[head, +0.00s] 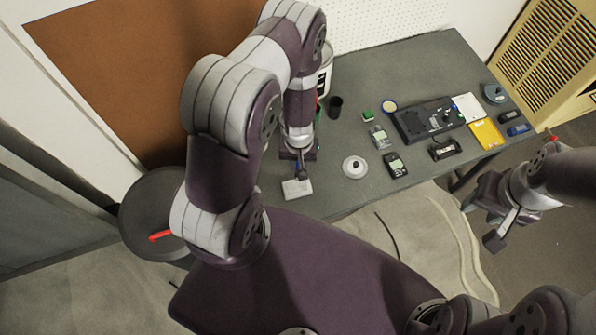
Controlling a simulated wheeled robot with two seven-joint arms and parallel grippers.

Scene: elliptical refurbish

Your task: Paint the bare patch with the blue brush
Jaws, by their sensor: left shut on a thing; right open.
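My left gripper (299,158) points down over the left part of the grey table. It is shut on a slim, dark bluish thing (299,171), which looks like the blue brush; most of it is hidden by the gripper. The lower end of the brush is at or just above a small light grey block (297,190) near the table's front edge. I cannot tell if they touch. I cannot make out a bare patch for certain; it may be on this block. My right gripper (490,224) is open and empty, off the table's front right side.
The table (345,205) holds a white round dish (355,167), a black cup (335,107), a dark device (428,120), a yellow pad (486,134) and several small gadgets. A round dark bin (150,215) with a red thing stands left. The table's front middle is clear.

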